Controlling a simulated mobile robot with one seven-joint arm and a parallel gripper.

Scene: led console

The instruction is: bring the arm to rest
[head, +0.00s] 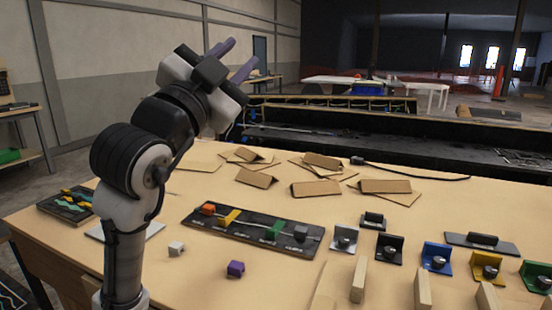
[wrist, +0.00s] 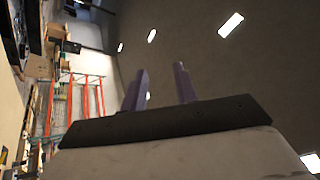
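My gripper (head: 235,57) is raised high above the left part of the table in the head view, its two purple fingers pointing up and to the right. The fingers stand apart with nothing between them. In the wrist view my gripper (wrist: 159,84) also shows the two fingers apart and empty, against the dark ceiling and its bright lights. My arm stands bent at the left of the head view and touches nothing on the table. The wooden table (head: 290,265) lies below.
A black console strip (head: 252,236) with coloured blocks lies mid-table. A purple cube (head: 235,269) and a white cube (head: 176,248) lie loose before it. Folded cardboard pieces (head: 316,187) lie behind. Coloured brackets, including a blue one (head: 437,259), and upright wooden blocks (head: 358,279) stand at right. Space around my gripper is clear.

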